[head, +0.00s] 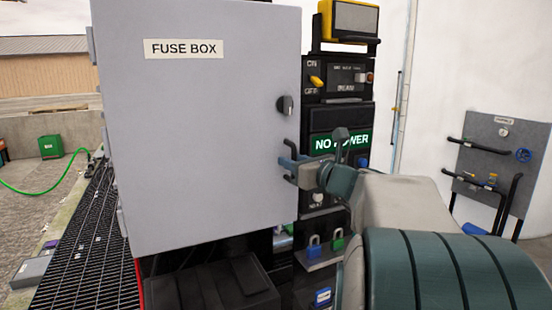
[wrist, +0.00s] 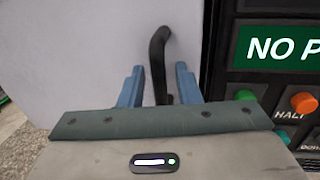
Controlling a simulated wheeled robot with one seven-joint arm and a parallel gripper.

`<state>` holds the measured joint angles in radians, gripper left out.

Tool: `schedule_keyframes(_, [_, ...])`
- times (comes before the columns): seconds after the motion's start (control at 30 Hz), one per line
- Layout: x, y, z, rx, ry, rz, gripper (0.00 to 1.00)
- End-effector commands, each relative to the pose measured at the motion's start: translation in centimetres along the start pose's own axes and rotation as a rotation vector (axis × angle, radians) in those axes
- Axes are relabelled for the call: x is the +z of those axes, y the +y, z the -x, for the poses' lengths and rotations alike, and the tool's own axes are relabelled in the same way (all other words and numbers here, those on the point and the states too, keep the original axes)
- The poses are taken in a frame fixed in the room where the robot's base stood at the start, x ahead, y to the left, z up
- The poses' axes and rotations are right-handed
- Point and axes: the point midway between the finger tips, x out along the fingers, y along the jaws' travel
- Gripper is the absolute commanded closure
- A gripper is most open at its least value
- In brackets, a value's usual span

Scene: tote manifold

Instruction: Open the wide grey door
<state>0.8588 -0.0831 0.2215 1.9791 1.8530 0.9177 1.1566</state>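The wide grey door (head: 205,100) carries a "FUSE BOX" label (head: 184,49) and has hinges along its left edge. I cannot tell whether it stands fully closed. A dark knob (head: 285,105) sits near its right edge. Below the knob is a black bar handle (head: 291,148), which also shows in the wrist view (wrist: 158,50). My gripper (head: 288,168) is at this handle. In the wrist view its blue fingers (wrist: 158,85) are apart, one on each side of the handle, with a narrow gap showing on both sides.
A black control panel with a green "NO POWER" sign (head: 342,142) stands close to the right of the door. Padlocks (head: 314,245) hang below it. A grey pipe panel (head: 502,160) is at the far right. Metal grating (head: 80,235) lies at the left.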

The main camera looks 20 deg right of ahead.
Motion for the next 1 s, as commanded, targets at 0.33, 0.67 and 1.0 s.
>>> schedule_keyframes(0.33, [0.0,0.0,-0.2,0.000,0.000,0.000,0.84])
schedule_keyframes(0.67, [-0.1,0.1,0.0,-0.005,0.001,0.001,1.00])
schedule_keyframes(1.0, [-0.2,1.5,2.9,-0.086,0.003,0.006,1.00])
